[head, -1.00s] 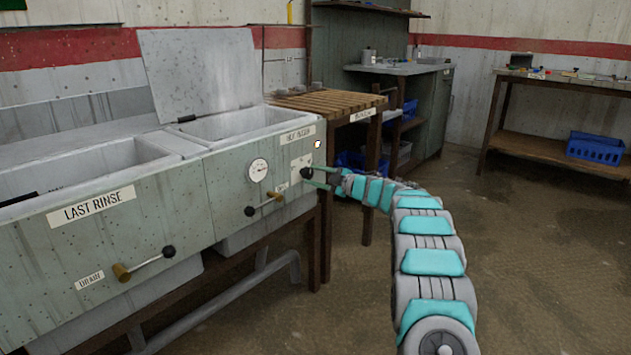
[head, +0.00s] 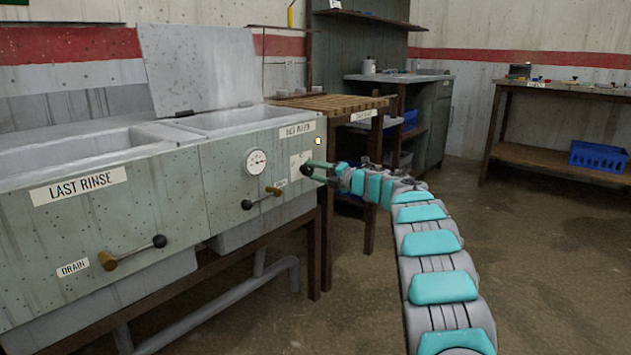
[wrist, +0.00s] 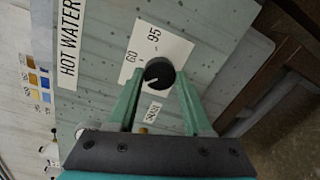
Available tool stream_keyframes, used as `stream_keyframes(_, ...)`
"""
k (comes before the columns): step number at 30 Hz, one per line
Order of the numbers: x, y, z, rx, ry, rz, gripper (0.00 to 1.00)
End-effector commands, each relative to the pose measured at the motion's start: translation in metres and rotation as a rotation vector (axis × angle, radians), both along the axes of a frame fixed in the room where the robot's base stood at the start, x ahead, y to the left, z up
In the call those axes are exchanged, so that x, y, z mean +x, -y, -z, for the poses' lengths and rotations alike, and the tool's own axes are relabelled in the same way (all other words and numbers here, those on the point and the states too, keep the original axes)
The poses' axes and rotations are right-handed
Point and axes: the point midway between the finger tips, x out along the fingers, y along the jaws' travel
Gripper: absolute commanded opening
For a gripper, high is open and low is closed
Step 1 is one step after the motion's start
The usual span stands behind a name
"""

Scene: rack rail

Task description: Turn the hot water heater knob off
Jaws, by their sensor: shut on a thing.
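The hot water knob (wrist: 158,73) is round and black, on a white dial plate (wrist: 147,46) marked 60 and 95. A white pointer line shows on its face, away from the 60 and 95 marks. The HOT WATER label (wrist: 70,38) is beside the plate. In the head view the knob (head: 306,170) is at the right end of the sink unit's front panel, partly hidden by my fingers. My gripper (wrist: 159,80) has its green fingers on either side of the knob and is shut on it. My gripper (head: 318,172) also shows in the head view.
The sink unit front (head: 150,215) carries a round gauge (head: 256,162), a nearby drain lever (head: 262,198) and another lever (head: 133,252) under LAST RINSE. A slatted wooden table (head: 335,103) adjoins on the right. A workbench (head: 555,90) stands at the far right. The floor between is clear.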

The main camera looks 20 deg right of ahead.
Motion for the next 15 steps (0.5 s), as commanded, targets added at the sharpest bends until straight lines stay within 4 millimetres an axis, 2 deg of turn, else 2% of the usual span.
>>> stream_keyframes(1,-0.0002,-0.0012,0.0052,-0.032,0.016,-0.003,0.0)
stream_keyframes(15,-0.0003,-0.0024,0.0026,-0.226,0.127,-0.006,0.0)
